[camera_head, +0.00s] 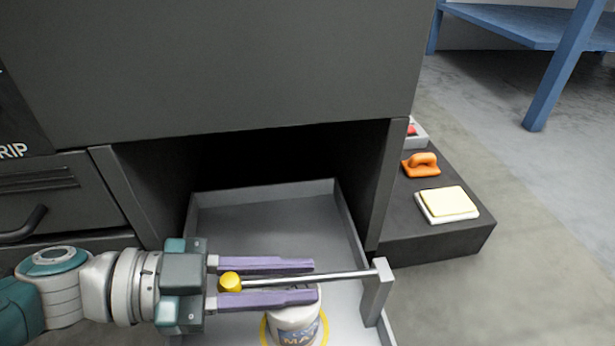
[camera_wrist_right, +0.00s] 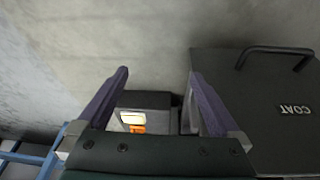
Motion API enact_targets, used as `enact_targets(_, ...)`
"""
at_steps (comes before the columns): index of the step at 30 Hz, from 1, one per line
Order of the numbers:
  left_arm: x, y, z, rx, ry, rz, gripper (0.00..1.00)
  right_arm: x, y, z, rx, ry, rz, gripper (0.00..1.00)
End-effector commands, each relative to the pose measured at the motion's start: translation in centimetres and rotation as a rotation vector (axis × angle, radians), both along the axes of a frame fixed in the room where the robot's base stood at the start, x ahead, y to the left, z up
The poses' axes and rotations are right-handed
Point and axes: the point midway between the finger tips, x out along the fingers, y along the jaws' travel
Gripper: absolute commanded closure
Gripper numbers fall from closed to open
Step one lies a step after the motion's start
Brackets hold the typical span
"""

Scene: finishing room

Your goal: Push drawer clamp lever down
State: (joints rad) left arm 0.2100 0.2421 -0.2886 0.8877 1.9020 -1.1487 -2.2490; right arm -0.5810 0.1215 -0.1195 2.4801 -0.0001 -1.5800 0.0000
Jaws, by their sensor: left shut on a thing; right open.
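The clamp lever (camera_head: 345,275) is a thin metal rod with a yellow knob (camera_head: 230,282). It lies roughly level, joined to a grey upright post (camera_head: 377,292) on the right side of the open drawer (camera_head: 265,210). My left gripper (camera_head: 315,281) reaches in from the left, with its purple fingers on either side of the rod and knob, shut on the lever. A labelled white can (camera_head: 293,318) stands in the drawer under the lever, with a yellow ring around its base; the fingers hide its top. My right gripper (camera_wrist_right: 158,75) is open and empty in the right wrist view.
A dark cabinet (camera_head: 220,70) rises above the drawer. A blue table (camera_head: 560,60) stands at the back right. Floor between is clear.

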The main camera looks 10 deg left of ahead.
Motion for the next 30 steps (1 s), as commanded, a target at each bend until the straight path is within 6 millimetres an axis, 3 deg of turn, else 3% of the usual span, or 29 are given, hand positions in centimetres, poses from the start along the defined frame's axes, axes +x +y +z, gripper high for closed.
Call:
enact_targets(8, 0.1, -0.1, 0.2, -0.005, -0.002, 0.000, 1.00, 0.0, 0.0, 0.0, -0.001, -0.001, 0.001, 0.00)
enact_targets(9, 0.1, -0.1, 0.2, -0.005, -0.002, 0.000, 0.70, 0.0, 0.0, 0.0, -0.001, -0.001, 0.001, 0.00)
enact_targets(14, 0.1, 0.0, 0.2, -0.003, -0.002, -0.001, 0.52, 0.0, 0.0, 0.0, -0.001, -0.001, 0.001, 0.00)
enact_targets(23, -0.1, 0.3, 0.2, -0.001, 0.000, 0.000, 0.51, 0.0, 0.0, 0.1, 0.000, -0.001, 0.001, 0.00)
enact_targets(30, -1.1, 4.0, 1.1, 0.002, 0.000, 0.001, 0.51, 0.0, 0.0, 1.2, 0.000, -0.001, 0.001, 0.00)
